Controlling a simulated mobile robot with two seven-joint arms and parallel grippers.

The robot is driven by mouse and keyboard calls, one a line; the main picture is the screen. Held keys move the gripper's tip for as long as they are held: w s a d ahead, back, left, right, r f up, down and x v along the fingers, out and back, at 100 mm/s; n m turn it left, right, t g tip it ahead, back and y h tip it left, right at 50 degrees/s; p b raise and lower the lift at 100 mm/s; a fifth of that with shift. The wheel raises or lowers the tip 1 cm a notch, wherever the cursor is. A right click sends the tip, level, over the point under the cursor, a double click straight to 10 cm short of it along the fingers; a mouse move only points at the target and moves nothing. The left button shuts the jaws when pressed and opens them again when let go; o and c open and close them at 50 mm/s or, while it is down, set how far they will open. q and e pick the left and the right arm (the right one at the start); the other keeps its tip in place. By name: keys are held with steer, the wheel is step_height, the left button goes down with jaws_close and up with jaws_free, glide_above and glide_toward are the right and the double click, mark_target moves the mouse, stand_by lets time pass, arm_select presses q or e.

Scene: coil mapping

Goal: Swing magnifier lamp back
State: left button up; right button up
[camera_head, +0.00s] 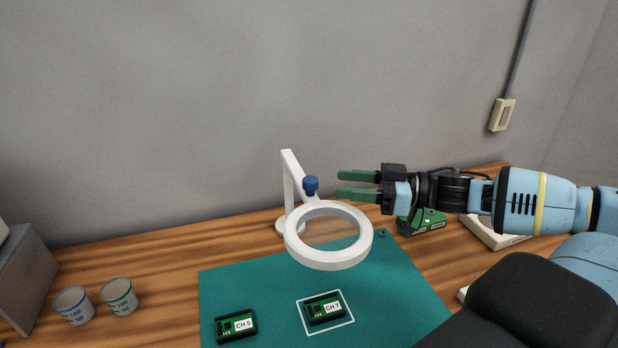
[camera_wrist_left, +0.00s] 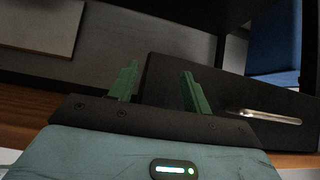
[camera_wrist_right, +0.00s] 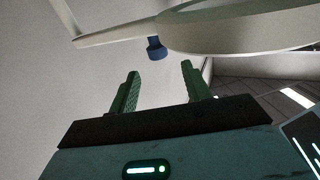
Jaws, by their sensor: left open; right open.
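The white magnifier lamp (camera_head: 289,198) stands at the back of the green mat, its ring head (camera_head: 361,252) held out over the mat. A blue knob (camera_head: 311,185) sits on its arm near the ring. My right gripper (camera_head: 338,184) is open and empty, just right of the knob and apart from it. In the right wrist view the knob (camera_wrist_right: 156,50) hangs beyond and above the open fingers (camera_wrist_right: 160,80), with the ring (camera_wrist_right: 240,30) at upper right. My left gripper (camera_wrist_left: 160,85) is open and empty, seen only in its own wrist view, facing a dark drawer front with a metal handle.
The green mat (camera_head: 260,290) bears two circuit modules, CH.5 (camera_head: 235,326) and CH.7 (camera_head: 325,311), the latter inside a white outline. Two cups (camera_head: 119,296) stand at the left. A green device (camera_head: 425,222) sits behind my right arm. The grey wall is close behind.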

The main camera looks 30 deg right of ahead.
mark_target(311, 179)
steer(key=b+x, duration=0.2)
steer(key=f+b+x, duration=0.1)
steer(key=b+x, duration=0.4)
steer(key=shift+w+d+f, duration=0.25)
steer(key=shift+w, duration=0.05)
steer(key=shift+w+a+r+b, duration=0.1)
steer(key=shift+a+r+b, duration=0.2)
steer(key=shift+b, duration=0.4)
steer(key=shift+a+r+b, duration=0.15)
steer(key=shift+r+b, duration=0.05)
steer(key=shift+b, duration=0.1)
arm_select(q)
steer(key=s+f+g, duration=0.1)
steer(key=s+f, duration=0.2)
steer(key=f, duration=0.2)
steer(key=s+d+f+g, duration=0.1)
steer(key=s+f, duration=0.3)
steer(key=f, duration=0.2)
steer(key=shift+f+g, duration=0.2)
steer(key=shift+g, duration=0.1)
arm_select(e)
steer(key=shift+a+r, duration=0.1)
steer(key=shift+r, duration=0.05)
arm_select(q)
steer(key=shift+s, duration=0.2)
arm_select(e)
jaws_close()
